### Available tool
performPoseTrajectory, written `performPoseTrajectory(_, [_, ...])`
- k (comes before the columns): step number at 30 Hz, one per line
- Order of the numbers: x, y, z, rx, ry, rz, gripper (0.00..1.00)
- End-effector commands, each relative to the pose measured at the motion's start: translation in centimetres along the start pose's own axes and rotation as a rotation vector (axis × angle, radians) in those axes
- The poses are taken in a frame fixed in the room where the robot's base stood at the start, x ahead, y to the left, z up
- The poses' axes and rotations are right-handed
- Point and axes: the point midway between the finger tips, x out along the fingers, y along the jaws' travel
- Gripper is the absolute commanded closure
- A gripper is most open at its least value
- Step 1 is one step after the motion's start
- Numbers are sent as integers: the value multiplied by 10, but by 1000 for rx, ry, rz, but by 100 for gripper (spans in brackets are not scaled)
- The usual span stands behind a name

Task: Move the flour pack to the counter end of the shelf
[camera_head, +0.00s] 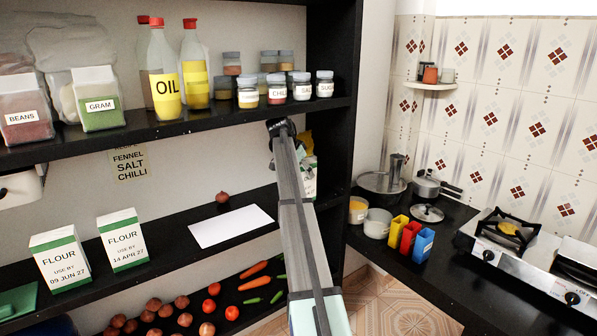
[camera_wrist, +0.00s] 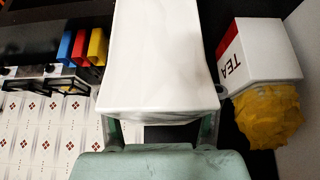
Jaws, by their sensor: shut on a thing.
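My gripper (camera_wrist: 160,128) is shut on a plain white pack (camera_wrist: 160,60), with a finger at each side in the wrist view. No label shows on the face seen there. In the head view my arm reaches to the right end of the lower shelf (camera_head: 185,243) and hides my gripper. Part of a pale pack (camera_head: 309,178) shows beside the arm there; I cannot tell if it rests on the shelf. Two white and green flour packs stand upright at the shelf's left, one marked 09 JUN 27 (camera_head: 60,260), the other 14 APR 27 (camera_head: 122,240).
A tea box (camera_wrist: 258,52) and a yellow bag (camera_wrist: 267,115) are close right of the held pack in the wrist view. A white sheet (camera_head: 232,226) and an onion (camera_head: 222,197) lie mid-shelf. The counter (camera_head: 400,245) holds pots, coloured holders (camera_head: 410,237) and a stove (camera_head: 535,255).

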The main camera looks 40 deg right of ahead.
Motion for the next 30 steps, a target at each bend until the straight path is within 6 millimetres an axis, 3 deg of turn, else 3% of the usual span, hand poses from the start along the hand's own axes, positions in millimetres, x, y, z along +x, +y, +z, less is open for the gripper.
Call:
performPoseTrajectory(7, [-4, -42, -3, -1, 1, -1, 98])
performPoseTrajectory(12, [11, -37, 6, 0, 2, -1, 98])
performPoseTrajectory(22, [14, -37, 8, 0, 1, -1, 98])
performPoseTrajectory(23, [15, -37, 9, 0, 0, -1, 35])
performPoseTrajectory(24, [14, -37, 8, 0, 0, -1, 21])
performPoseTrajectory(25, [14, -37, 8, 0, 0, -1, 11])
performPoseTrajectory(30, [14, -37, 8, 0, 0, -1, 11])
